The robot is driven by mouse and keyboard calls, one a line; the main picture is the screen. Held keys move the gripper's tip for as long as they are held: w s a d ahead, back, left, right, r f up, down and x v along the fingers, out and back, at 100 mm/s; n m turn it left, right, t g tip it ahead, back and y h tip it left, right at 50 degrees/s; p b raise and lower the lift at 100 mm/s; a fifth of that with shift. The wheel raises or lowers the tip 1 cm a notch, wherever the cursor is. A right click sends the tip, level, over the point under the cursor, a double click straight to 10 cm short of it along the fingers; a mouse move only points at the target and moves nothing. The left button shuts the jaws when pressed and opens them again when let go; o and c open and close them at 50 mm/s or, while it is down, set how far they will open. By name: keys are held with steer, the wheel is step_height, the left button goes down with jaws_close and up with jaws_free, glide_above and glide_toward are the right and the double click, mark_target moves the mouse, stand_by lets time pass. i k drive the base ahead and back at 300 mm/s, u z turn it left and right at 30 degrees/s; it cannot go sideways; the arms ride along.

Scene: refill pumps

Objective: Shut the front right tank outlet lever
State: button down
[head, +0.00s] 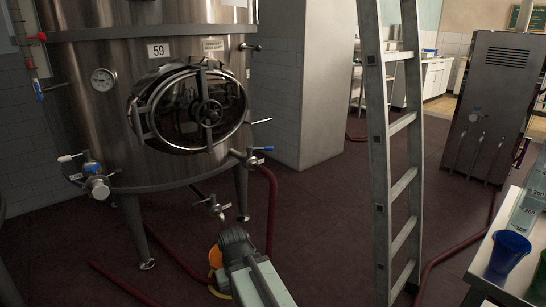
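A steel tank (190,120) marked 59 stands at the left on legs. At its lower right is an outlet valve (251,160) with a small blue-tipped lever (264,149) that points out to the right, roughly level. A red hose (272,205) hangs near this valve. Another outlet (97,187) with blue and white handles is at the tank's lower left. The fingers are not clear.
A metal ladder (404,180) stands right of the tank. At the lower right is a table (480,280) with a blue cup (508,252). A grey cabinet (495,105) stands at the back right. Red hoses (455,248) cross the floor. The floor between tank and ladder is mostly clear.

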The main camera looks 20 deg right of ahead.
mark_target(262, 149)
steer(key=u, duration=0.35)
steer(key=i, duration=1)
steer(key=u, duration=0.65)
steer(key=i, duration=0.45)
steer(key=u, duration=0.05)
steer(key=k, duration=0.8)
steer(key=u, duration=0.2)
steer(key=i, duration=0.85)
steer(key=z, duration=0.1)
